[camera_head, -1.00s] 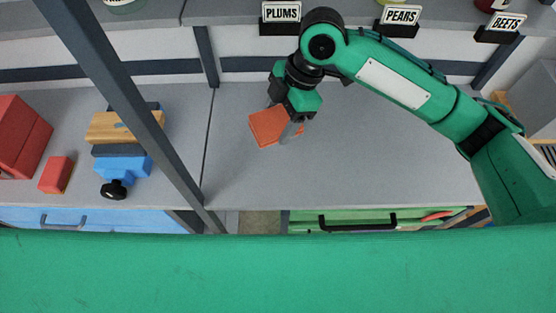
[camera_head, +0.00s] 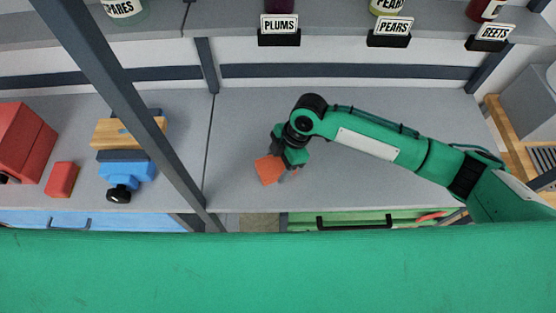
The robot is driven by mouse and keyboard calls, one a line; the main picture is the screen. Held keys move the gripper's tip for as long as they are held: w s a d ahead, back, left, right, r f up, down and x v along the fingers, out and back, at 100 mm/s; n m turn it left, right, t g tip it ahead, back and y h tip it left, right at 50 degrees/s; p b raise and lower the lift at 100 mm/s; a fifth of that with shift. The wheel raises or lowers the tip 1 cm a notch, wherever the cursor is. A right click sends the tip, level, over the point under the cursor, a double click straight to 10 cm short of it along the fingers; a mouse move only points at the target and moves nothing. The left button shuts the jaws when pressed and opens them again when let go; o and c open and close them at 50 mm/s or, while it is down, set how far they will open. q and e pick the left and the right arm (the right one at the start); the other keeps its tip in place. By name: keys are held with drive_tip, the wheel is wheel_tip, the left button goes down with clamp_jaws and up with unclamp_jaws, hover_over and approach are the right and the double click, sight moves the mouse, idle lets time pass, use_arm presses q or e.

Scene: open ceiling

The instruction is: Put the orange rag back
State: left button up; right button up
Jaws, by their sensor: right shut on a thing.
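The orange rag (camera_head: 268,171) is a small flat square in the head view. My right gripper (camera_head: 283,172) is shut on it, and the rag hangs at the left of the fingers over the grey worktop (camera_head: 400,190). The view from above does not show clearly whether the rag touches the worktop. My right arm reaches in from the right. The fingertips are partly hidden by the rag and the wrist. My left gripper is not in view.
A green drawer (camera_head: 340,221) with a dark handle is below the worktop. A blue vise (camera_head: 125,170), a red block (camera_head: 61,179) and a red box (camera_head: 22,140) stand at left. A dark post (camera_head: 130,110) crosses there. The shelf above holds labelled jars.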

drive_tip(key=o, duration=0.4)
drive_tip(key=shift+f, duration=0.15)
drive_tip(key=o, duration=0.5)
drive_tip(key=shift+r, duration=0.2)
drive_tip(key=b+v, duration=0.2)
drive_tip(key=v, duration=1)
